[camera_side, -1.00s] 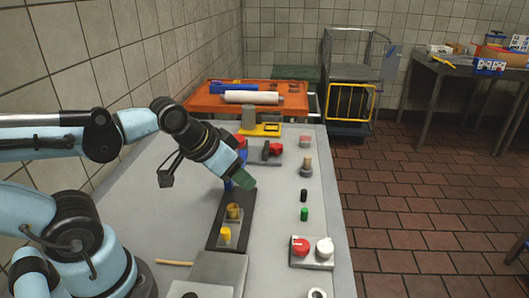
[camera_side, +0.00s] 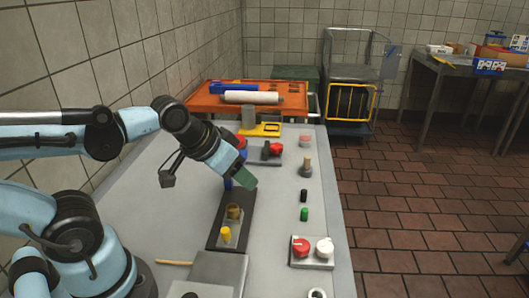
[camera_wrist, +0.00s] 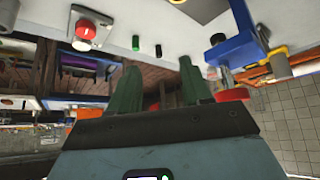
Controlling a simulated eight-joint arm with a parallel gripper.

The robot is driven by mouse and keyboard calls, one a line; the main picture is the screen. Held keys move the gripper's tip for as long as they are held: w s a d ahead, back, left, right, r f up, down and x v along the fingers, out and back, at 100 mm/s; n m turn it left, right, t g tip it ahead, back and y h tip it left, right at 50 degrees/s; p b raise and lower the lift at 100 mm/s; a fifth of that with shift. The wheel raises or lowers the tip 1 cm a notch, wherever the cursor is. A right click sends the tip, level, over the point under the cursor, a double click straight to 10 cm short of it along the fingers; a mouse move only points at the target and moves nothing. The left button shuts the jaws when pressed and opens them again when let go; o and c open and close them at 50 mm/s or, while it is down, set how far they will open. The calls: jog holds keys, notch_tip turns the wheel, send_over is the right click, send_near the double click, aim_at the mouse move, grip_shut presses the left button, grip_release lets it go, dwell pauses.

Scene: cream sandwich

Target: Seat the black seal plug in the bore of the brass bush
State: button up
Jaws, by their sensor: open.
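The black seal plug (camera_side: 304,196) stands on the grey bench, right of the dark strip, just behind a green plug (camera_side: 304,214). It also shows in the wrist view (camera_wrist: 158,51), beyond my fingers. The brass bush (camera_side: 233,211) sits upright on the dark strip; I cannot see into its bore. My gripper (camera_side: 248,183) is tilted above the bench, behind and a little right of the bush, left of the black plug and apart from both. Its green fingers are spread and empty in the wrist view (camera_wrist: 158,88).
A yellow peg (camera_side: 226,233) stands in front of the bush. A switch box (camera_side: 311,253) with red and white knobs is at the front right. A wooden-handled piece (camera_side: 307,165) and a red-and-black fixture (camera_side: 270,151) stand behind. The bench's right edge is near the plugs.

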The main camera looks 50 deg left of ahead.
jog(key=n, duration=0.1)
jog(key=n+g+h, duration=0.2)
jog(key=n+g, duration=0.1)
jog(key=n, duration=2.6)
send_near(304, 190)
jog(key=shift+x, duration=4.35)
grip_shut()
